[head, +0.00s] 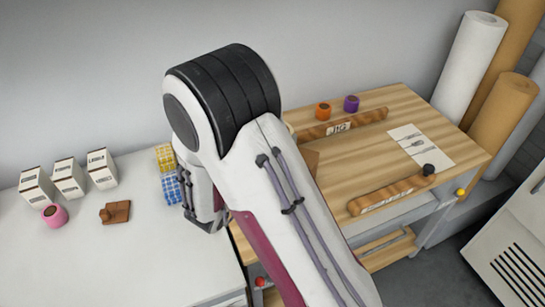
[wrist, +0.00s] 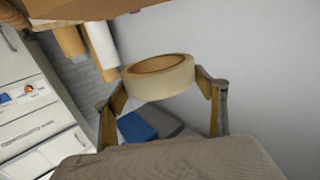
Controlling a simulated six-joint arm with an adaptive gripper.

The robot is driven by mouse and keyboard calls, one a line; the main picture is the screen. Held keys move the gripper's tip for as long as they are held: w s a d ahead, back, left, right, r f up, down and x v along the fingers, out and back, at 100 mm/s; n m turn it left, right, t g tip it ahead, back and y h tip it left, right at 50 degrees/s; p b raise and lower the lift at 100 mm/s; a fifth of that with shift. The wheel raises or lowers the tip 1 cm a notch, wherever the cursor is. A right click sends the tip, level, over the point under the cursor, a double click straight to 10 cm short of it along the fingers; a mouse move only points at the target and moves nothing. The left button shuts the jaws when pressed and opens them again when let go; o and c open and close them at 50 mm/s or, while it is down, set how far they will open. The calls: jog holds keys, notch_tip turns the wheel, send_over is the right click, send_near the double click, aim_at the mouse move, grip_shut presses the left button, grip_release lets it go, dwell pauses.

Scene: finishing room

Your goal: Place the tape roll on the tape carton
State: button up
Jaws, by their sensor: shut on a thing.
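The tape roll (wrist: 170,92) is a cream ring in the middle of the wrist view. My gripper (wrist: 165,88) is shut on it, with one finger at each side of the ring. The roll is held up, clear of any surface in that view. In the head view my arm hides both the gripper and the roll. A brown cardboard-like piece (head: 312,160) shows just past my arm on the wooden bench; it may be the tape carton, but most of it is hidden.
The wooden bench (head: 420,120) holds an orange roll (head: 323,111), a purple roll (head: 351,103), wooden bars and a paper sheet (head: 422,146). A white table (head: 110,265) at left holds small white boxes (head: 69,178), a pink roll (head: 54,215) and checkered items. Tall rolls (head: 470,60) stand at right.

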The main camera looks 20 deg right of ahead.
jog(key=shift+f, duration=1.9)
jog(key=shift+f, duration=2.1)
jog(key=shift+f, duration=0.1)
jog(key=o, duration=1.1)
jog(key=shift+v, duration=6)
jog(key=shift+w, duration=0.1)
